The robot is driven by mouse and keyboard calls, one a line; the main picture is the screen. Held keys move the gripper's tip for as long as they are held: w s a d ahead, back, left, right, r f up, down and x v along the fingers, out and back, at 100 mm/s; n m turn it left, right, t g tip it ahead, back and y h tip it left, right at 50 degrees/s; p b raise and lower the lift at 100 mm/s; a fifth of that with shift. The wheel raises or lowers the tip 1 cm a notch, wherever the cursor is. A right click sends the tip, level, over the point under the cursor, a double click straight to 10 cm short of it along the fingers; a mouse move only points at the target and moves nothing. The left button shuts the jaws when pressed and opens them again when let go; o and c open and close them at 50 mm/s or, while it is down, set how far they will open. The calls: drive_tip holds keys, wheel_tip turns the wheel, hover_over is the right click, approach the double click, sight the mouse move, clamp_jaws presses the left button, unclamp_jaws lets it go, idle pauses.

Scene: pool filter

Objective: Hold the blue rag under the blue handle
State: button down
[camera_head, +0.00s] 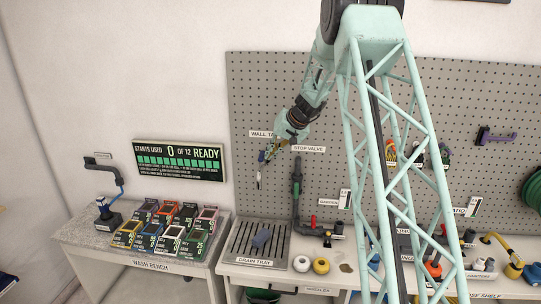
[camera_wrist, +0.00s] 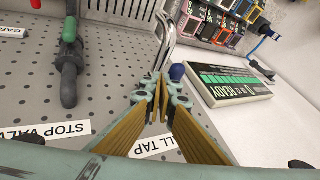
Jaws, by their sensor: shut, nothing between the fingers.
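The blue handle (camera_head: 262,156) is on the wall tap, on the pegboard. It also shows in the wrist view (camera_wrist: 177,73), just beyond the fingertips. The gripper partly hides the tap, and I cannot make out the rag in the wrist view.
A stop valve with a green handle (camera_head: 296,188) stands right of the tap. The wash bench (camera_head: 150,266) at left holds several boxed cards and a small blue-and-dark fixture (camera_head: 108,208). Yellow and white rings (camera_head: 321,266) sit right of the tray.

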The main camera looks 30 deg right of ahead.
drive_tip(key=shift+a+b, duration=0.25)
drive_tip(key=shift+b, duration=0.2)
drive_tip(key=shift+w+a, duration=0.1)
drive_tip(key=shift+a, duration=0.05)
drive_tip(key=shift+b, duration=0.35)
drive_tip(key=s+d+r+b, duration=0.2)
drive_tip(key=s+d+r, duration=0.3)
drive_tip(key=s+r, duration=0.3)
idle(0.7)
idle(0.6)
